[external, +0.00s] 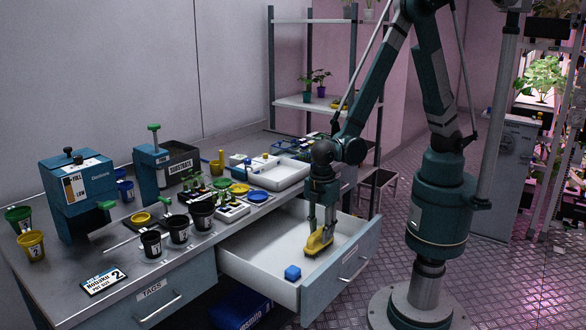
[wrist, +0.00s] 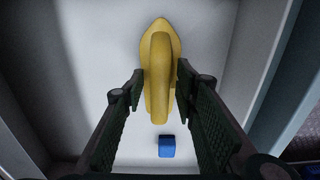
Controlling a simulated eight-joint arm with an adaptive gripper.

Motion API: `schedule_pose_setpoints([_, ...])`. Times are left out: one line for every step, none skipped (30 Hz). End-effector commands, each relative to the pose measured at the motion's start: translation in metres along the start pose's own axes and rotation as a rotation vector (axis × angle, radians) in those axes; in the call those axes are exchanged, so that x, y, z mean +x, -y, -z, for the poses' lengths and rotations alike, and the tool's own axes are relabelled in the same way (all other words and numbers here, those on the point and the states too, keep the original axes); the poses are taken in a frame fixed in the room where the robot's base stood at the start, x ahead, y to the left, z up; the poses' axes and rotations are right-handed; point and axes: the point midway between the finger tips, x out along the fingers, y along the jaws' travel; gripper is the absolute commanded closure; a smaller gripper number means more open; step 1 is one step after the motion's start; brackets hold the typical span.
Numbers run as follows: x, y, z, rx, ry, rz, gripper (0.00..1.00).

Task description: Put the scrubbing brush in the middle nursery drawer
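The scrubbing brush (external: 318,243) is yellow, with a raised handle, and is inside the pulled-out drawer (external: 255,262). In the wrist view the brush (wrist: 159,60) points away from me, over the pale drawer floor. My gripper (external: 321,226) points straight down into the drawer. Its two fingertips (wrist: 160,88) lie close against both sides of the brush's handle, and it looks shut on it. The brush is at or very near the drawer floor; I cannot tell whether it touches. The drawer front, with its handle and label, faces right.
A blue cube (external: 292,272) lies in the drawer near its front corner, close to the brush. A closed drawer labelled TAGS (external: 172,298) is to the left. The bench top holds several cups, seedling trays and a white tray (external: 272,173). The drawer's left part is clear.

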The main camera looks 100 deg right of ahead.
Motion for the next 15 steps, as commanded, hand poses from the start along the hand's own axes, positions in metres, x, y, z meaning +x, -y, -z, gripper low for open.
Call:
schedule_pose_setpoints([-0.004, 0.000, 0.000, 0.000, 0.000, 0.000, 0.71])
schedule_pose_setpoints([-0.006, 0.000, 0.000, 0.000, 0.000, 0.000, 0.71])
schedule_pose_setpoints([-0.009, 0.000, 0.000, 0.000, 0.000, 0.000, 0.71])
schedule_pose_setpoints([-0.012, 0.000, 0.000, 0.000, 0.000, 0.000, 0.71])
schedule_pose_setpoints([-0.015, 0.000, 0.000, 0.000, 0.000, 0.000, 0.71])
schedule_pose_setpoints([-0.019, 0.000, 0.000, 0.000, 0.000, 0.000, 0.71])
schedule_pose_setpoints([-0.022, 0.000, 0.000, 0.000, 0.000, 0.000, 0.71])
schedule_pose_setpoints([-0.025, 0.000, 0.000, 0.000, 0.000, 0.000, 0.71])
schedule_pose_setpoints([-0.030, 0.000, 0.000, 0.000, 0.000, 0.000, 0.71])
schedule_pose_setpoints([-0.034, 0.000, -0.001, 0.000, 0.000, 0.000, 0.71])
schedule_pose_setpoints([-0.038, 0.000, 0.000, 0.000, 0.000, 0.000, 0.71])
schedule_pose_setpoints([-0.043, 0.000, 0.000, 0.000, 0.000, 0.000, 0.71])
schedule_pose_setpoints([-0.047, 0.000, 0.000, 0.000, 0.000, 0.000, 0.71])
schedule_pose_setpoints([-0.051, 0.000, 0.000, 0.000, 0.000, 0.000, 0.71])
schedule_pose_setpoints([-0.057, 0.000, 0.000, 0.000, 0.000, 0.000, 0.71])
